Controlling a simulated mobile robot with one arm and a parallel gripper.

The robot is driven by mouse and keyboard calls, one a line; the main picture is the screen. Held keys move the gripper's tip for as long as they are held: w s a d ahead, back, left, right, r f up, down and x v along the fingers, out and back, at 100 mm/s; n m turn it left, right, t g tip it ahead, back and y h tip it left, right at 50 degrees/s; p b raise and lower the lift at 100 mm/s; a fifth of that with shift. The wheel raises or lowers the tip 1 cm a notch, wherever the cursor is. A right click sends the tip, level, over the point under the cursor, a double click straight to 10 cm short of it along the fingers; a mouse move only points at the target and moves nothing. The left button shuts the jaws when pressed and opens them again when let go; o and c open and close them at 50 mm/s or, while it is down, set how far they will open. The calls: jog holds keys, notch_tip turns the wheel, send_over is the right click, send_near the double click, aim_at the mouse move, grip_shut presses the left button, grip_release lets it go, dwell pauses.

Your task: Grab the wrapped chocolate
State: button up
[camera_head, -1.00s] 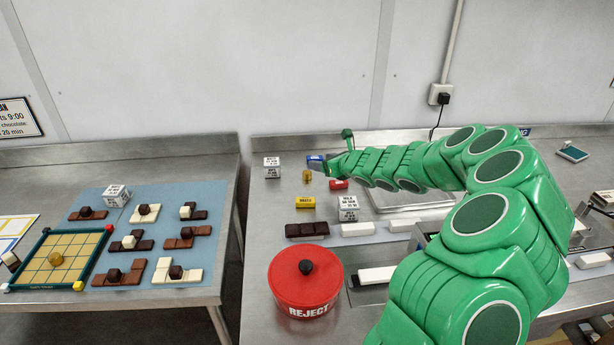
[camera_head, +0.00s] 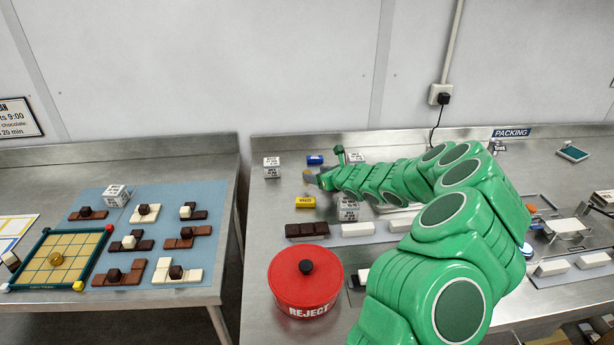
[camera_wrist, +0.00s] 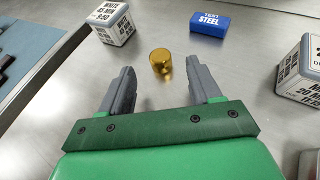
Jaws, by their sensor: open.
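A small gold cylinder, which looks like the wrapped chocolate (camera_head: 308,174), stands on the steel bench near the back left. The wrist view shows this chocolate (camera_wrist: 161,61) between and just beyond the fingertips, with a gap to each finger. My gripper (camera_wrist: 164,76) is open and empty, its two grey fingers pointing at the chocolate. In the head view my gripper (camera_head: 318,180) is just right of the chocolate, and its fingers are too small there to make out.
A blue "TEST STEEL" block (camera_wrist: 210,23) lies beyond the chocolate to the right. A white printed cube (camera_wrist: 112,24) stands beyond to the left, another (camera_wrist: 301,68) to the right. A yellow block (camera_head: 305,202) and red REJECT pot (camera_head: 305,285) are nearer the front.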

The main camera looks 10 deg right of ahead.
aim_at(307, 172)
jog(key=x, duration=0.3)
jog(key=shift+s+f, duration=0.15)
jog(key=shift+x, duration=0.85)
jog(key=shift+c, duration=0.3)
jog(key=c, duration=1.1)
jog(key=shift+o, duration=0.2)
jog(key=shift+r, duration=0.25)
jog(key=shift+r, duration=0.6)
jog(key=s+r, duration=1.1)
jog(key=s, duration=0.2)
jog(key=shift+s+d+r, duration=0.3)
jog(key=shift+s, duration=0.1)
